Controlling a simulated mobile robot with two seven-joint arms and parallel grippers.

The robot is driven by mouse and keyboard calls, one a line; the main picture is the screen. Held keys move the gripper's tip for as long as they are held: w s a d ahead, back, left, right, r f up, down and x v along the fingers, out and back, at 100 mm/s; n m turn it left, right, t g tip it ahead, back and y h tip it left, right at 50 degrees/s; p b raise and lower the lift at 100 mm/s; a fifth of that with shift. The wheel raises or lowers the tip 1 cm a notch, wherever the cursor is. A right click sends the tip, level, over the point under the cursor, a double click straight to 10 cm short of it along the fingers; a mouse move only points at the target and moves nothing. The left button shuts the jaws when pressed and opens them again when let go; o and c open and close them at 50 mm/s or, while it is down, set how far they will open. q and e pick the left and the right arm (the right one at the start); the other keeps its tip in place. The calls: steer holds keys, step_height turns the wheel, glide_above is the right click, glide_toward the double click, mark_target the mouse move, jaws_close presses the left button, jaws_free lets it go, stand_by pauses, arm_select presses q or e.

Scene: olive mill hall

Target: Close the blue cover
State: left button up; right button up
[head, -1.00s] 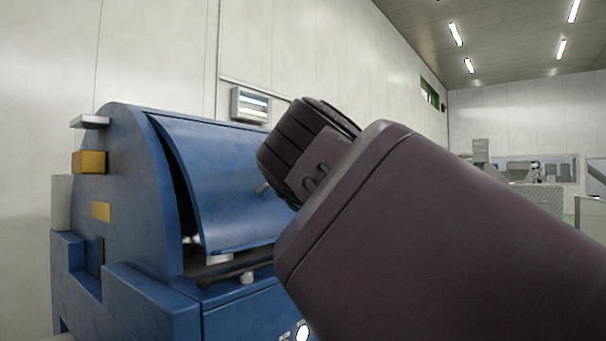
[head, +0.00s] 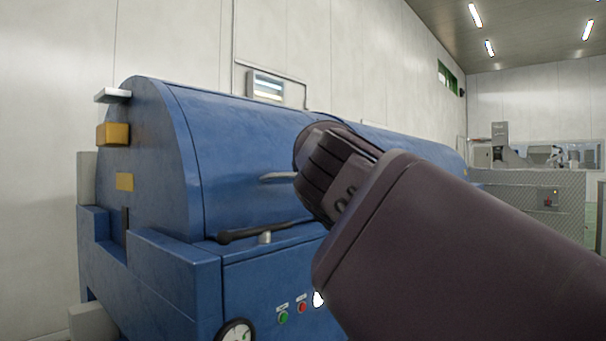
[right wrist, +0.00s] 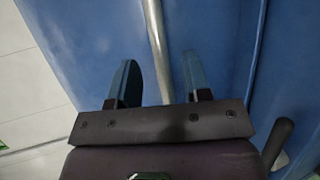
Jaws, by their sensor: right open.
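The blue cover (head: 245,150) is the curved front of the blue machine. It lies down flush with the machine's end wall, with no gap showing along that side. Its metal handle (head: 279,177) sticks out left of my right arm, and in the right wrist view the handle bar (right wrist: 157,45) runs between the fingers. My right gripper (right wrist: 160,75) is open, its fingers apart on either side of the bar; I cannot tell whether they touch it. In the head view my right wrist hides the fingers and part of the cover. My left gripper is not in view.
A black bar (head: 265,232) runs just below the cover's lower edge. A green button (head: 283,317) and a red button (head: 302,307) sit on the lower front. A display panel (head: 266,86) hangs on the wall behind. Other machinery (head: 505,145) stands far right.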

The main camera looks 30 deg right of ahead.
arm_select(q)
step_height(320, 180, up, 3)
steer(key=p, duration=0.4)
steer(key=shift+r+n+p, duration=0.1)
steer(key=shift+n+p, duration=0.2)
steer(key=shift+p, duration=0.1)
arm_select(e)
steer(key=v, duration=1)
steer(key=shift+s, duration=0.4)
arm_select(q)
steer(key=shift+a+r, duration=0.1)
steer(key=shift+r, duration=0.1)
arm_select(e)
steer(key=shift+r, duration=0.1)
